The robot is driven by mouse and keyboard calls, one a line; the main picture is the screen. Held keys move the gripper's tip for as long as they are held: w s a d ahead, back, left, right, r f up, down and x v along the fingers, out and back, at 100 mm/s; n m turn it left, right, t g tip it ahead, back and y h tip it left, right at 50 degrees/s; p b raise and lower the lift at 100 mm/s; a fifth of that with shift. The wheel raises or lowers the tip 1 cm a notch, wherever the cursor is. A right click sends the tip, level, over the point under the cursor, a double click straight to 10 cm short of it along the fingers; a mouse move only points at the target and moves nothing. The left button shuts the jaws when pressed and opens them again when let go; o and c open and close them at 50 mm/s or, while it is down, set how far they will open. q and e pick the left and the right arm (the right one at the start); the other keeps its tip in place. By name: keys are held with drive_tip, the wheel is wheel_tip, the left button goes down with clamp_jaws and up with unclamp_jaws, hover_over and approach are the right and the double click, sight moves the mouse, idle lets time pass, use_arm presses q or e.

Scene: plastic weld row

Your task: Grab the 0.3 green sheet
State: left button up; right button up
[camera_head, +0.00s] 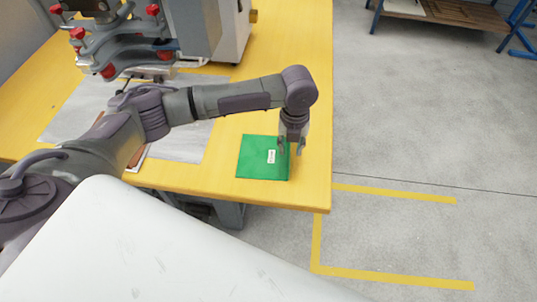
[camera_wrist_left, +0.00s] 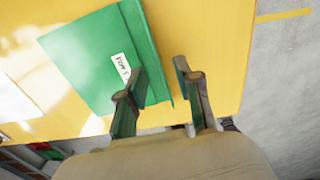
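The green sheet (camera_head: 256,158) lies flat on the yellow table near its front right corner, with a small white label on it. It also shows in the left wrist view (camera_wrist_left: 92,62), where its right part looks like a separate strip or folded edge. My left gripper (camera_head: 291,147) hangs over the right edge of the sheet, pointing down. My right gripper does not show.
The yellow table (camera_head: 308,90) has bare surface right of the sheet. A machine with red knobs (camera_head: 130,40) stands at the back left on a grey mat (camera_head: 190,145). A wooden-topped blue-legged table (camera_head: 450,12) stands far right. Yellow lines mark the floor.

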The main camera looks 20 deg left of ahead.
sight(290, 154)
use_arm(q)
wheel_tip(290, 154, down, 3)
drive_tip(key=shift+w+a+f, duration=0.1)
drive_tip(key=shift+c, duration=0.3)
clamp_jaws()
